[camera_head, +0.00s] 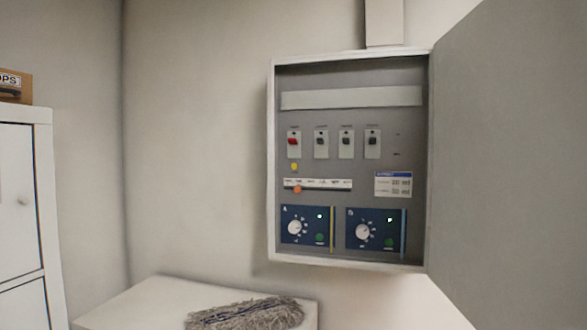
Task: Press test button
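An open grey electrical cabinet (273,160) hangs on the wall right of centre. Inside, a red-levered switch (293,142) stands left of several dark-levered switches. A small round yellow button (294,166) is below the red switch. An orange round knob or button (298,189) sits lower, at a white labelled strip (330,184). Two blue panels at the bottom carry white dials, the left dial (294,227) and the right dial (362,231), each with a small green button. The labels are too small to read, so I cannot tell which is the test button. Neither gripper is in view.
The cabinet door (510,150) stands wide open and fills the right side. A pale surface (135,307) below holds a grey shaggy mop head (245,314). A white locker (20,190) with a cardboard box (15,88) on top stands at left. The space before the cabinet looks clear.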

